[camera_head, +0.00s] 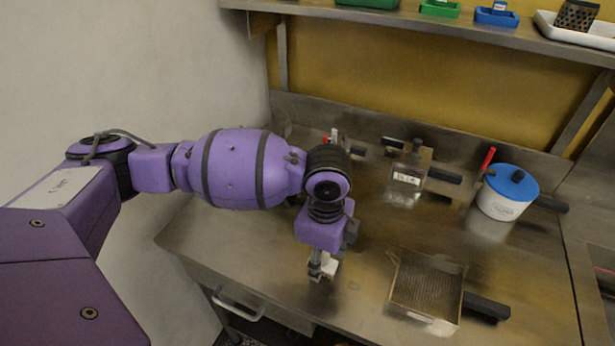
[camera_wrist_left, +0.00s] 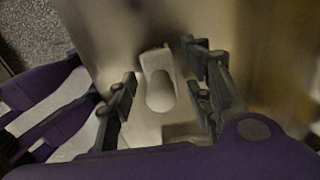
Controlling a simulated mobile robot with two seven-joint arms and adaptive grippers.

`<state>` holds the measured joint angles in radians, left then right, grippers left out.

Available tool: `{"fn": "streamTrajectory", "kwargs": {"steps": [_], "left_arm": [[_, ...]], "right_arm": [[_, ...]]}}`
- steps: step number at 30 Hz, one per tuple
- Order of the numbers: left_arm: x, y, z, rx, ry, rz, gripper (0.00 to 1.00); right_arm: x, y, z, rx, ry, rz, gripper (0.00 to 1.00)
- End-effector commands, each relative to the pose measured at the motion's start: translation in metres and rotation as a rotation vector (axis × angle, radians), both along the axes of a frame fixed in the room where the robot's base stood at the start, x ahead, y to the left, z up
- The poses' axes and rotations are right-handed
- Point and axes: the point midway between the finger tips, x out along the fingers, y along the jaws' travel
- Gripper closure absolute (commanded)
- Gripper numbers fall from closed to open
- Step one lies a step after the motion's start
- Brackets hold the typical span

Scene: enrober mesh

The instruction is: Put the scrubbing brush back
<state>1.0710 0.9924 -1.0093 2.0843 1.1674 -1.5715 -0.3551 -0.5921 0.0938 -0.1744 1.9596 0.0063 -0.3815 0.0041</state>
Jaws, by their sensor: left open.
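My left gripper (camera_head: 322,268) points down over the near left part of the steel worktop. Its jaws are open. A small white object (camera_head: 331,268) shows at its fingertips. In the left wrist view the white object (camera_wrist_left: 159,82), a pale block with a rounded end, lies between the open fingers (camera_wrist_left: 163,75), with gaps on both sides. It may be the scrubbing brush, but no bristles show. The gripper hides part of it in the head view. My right gripper is not in view.
The worktop (camera_head: 230,240) holds a mesh-topped frame (camera_head: 425,283) with a dark handle (camera_head: 487,307), a labelled clear container (camera_head: 408,174) and a white tub (camera_head: 497,206) with a blue lid. The shelf (camera_head: 420,20) above bears green (camera_head: 440,9) and blue (camera_head: 497,17) holders and a white tray (camera_head: 585,32).

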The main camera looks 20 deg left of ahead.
Motion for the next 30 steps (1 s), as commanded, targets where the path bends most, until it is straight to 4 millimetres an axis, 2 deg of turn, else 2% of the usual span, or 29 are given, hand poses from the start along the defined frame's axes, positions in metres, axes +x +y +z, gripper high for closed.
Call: {"fn": "streamTrajectory", "kwargs": {"steps": [5,12,18,24,30], "left_arm": [[0.002,-0.001,0.016,-0.001,-0.006,-0.001,0.54],[0.002,-0.001,0.069,-0.002,-0.01,-0.001,0.54],[0.002,-0.001,0.106,0.0,-0.008,-0.001,0.54],[0.0,-0.001,0.123,-0.001,-0.003,0.0,0.54],[0.0,0.0,0.124,0.0,-0.001,0.0,0.54]], "right_arm": [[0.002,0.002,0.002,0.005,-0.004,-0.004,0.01],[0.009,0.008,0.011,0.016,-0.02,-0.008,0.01],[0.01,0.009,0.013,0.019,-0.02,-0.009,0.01],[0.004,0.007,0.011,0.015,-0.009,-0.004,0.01],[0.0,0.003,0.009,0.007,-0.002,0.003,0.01]]}}
